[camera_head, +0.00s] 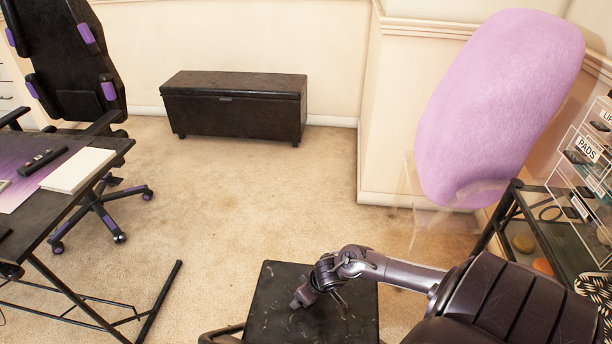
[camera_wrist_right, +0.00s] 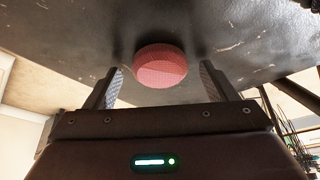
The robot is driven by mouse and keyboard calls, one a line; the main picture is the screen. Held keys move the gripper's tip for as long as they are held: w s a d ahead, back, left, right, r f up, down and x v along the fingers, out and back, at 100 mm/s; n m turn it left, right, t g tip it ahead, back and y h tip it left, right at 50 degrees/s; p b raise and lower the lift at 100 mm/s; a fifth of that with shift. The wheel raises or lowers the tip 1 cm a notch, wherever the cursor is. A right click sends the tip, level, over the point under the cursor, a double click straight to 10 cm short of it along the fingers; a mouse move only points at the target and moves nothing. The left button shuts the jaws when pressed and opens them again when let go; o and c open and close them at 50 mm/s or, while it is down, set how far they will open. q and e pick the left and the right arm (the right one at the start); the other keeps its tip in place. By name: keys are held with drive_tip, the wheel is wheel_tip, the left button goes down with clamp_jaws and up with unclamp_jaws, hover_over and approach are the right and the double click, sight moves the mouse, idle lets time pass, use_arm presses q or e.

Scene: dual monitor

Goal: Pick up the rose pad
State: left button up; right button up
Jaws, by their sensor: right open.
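The rose pad (camera_wrist_right: 160,66) is a small round pink-red disc on the dark, scuffed top of a small black table. In the right wrist view it lies ahead of my right gripper (camera_wrist_right: 160,80), roughly centred between the two fingers, with a gap on each side. The right gripper is open and empty. In the head view the right gripper (camera_head: 320,302) is low over the black table (camera_head: 275,325), and the pad cannot be made out there. My left gripper is not in view.
A desk (camera_head: 108,150) with a white box (camera_head: 78,170) stands at left, beside an office chair (camera_head: 75,60). A black chest (camera_head: 235,105) is against the wall. A shelf at right holds a clear organizer (camera_head: 590,150) labelled PADS. Carpet between is clear.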

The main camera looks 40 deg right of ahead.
drive_tip(key=c, duration=1.1)
drive_tip(key=shift+o, duration=0.2)
